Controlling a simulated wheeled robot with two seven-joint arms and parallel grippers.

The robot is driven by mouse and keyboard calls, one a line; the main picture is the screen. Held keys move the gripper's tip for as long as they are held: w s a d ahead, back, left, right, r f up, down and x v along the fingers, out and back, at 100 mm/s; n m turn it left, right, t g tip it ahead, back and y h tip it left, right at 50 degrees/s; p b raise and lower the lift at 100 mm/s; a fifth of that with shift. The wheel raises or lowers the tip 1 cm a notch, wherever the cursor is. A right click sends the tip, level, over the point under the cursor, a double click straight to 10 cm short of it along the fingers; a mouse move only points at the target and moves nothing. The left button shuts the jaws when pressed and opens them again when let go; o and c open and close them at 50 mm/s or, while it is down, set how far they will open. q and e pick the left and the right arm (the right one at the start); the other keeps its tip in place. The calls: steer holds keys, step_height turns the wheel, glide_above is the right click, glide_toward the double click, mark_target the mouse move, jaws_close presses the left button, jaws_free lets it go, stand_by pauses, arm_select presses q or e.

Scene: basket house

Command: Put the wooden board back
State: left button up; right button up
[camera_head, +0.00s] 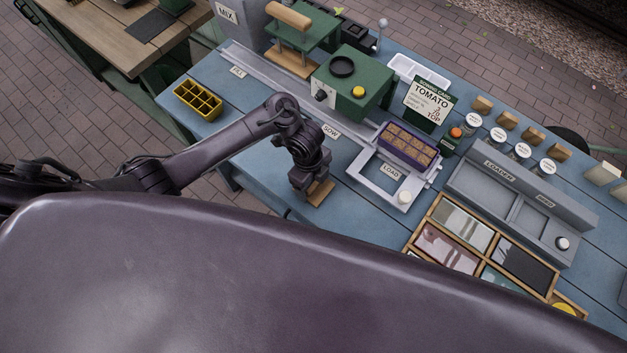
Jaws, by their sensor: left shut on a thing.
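My left gripper (314,186) points down over the front of the blue table. It is shut on a small wooden board (321,194), and only part of the board shows below the gripper. The gripper hides the rest, and I cannot tell whether the board touches the table. It is left of the grey LOAD frame (367,178) and below the SOW label (331,131). My right gripper is not in view.
A purple tray with brown filled cells (408,146) sits on the LOAD station. A green machine (352,84) stands behind, and a yellow cell tray (198,99) lies at left. A wooden sectioned box (432,219) and a grey LOADED rack (521,200) are at right.

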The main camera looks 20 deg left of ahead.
arm_select(q)
steer(key=shift+f, duration=0.2)
steer(key=o, duration=1)
steer(key=shift+c, duration=0.2)
steer(key=r, duration=0.2)
steer(key=r+p, duration=0.1)
steer(key=r, duration=0.3)
steer(key=shift+w+a, duration=0.25)
steer(key=shift+a, duration=0.05)
step_height(320, 180, up, 6)
steer(key=p, duration=0.4)
steer(key=shift+a+r, duration=0.2)
steer(key=shift+a, duration=0.2)
steer(key=shift+f, duration=0.1)
